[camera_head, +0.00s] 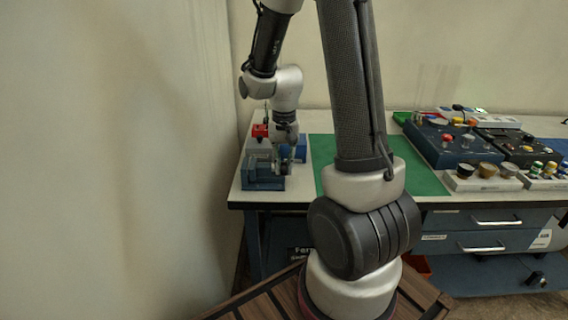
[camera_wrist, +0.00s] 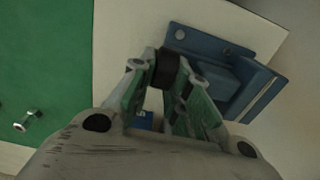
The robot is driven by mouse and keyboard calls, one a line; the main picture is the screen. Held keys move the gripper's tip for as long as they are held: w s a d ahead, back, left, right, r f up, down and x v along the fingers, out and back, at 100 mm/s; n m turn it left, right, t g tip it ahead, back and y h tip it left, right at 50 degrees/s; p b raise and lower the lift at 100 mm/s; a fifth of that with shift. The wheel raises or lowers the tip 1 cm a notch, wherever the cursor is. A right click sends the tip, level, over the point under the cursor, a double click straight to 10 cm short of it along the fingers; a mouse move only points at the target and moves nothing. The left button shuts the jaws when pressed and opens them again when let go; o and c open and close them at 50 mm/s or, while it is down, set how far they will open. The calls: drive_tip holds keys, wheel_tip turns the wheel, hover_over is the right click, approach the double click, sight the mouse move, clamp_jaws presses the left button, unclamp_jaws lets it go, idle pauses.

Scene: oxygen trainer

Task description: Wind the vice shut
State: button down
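The blue vice (camera_wrist: 215,70) is in the upper right of the wrist view, with its base plate on the pale tabletop. In the head view the vice (camera_head: 265,183) is at the left end of the bench near the front edge. A black round knob (camera_wrist: 166,66) is at the vice's left side in the wrist view. My gripper (camera_wrist: 165,72) has its fingers on both sides of this knob and looks shut on it. In the head view my gripper (camera_head: 288,162) is at the right side of the vice. The fingers hide part of the jaws, so the jaw gap is unclear.
A green mat (camera_head: 320,170) lies right of the vice, with a small metal piece on it (camera_wrist: 28,121) in the wrist view. A red block (camera_head: 260,130) and a blue box (camera_head: 295,148) stand behind the vice. Control panels (camera_head: 450,140) fill the right. A wall is close on the left.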

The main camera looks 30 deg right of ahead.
drive_tip(key=shift+w+d+f+g+y, duration=0.15)
drive_tip(key=shift+g+y, duration=0.15)
drive_tip(key=shift+g, duration=0.2)
drive_tip(key=shift+g+y, duration=0.6)
drive_tip(key=shift+g, duration=0.2)
drive_tip(key=c, duration=1.6)
unclamp_jaws()
drive_tip(key=shift+c, duration=0.2)
drive_tip(key=v, duration=1.2)
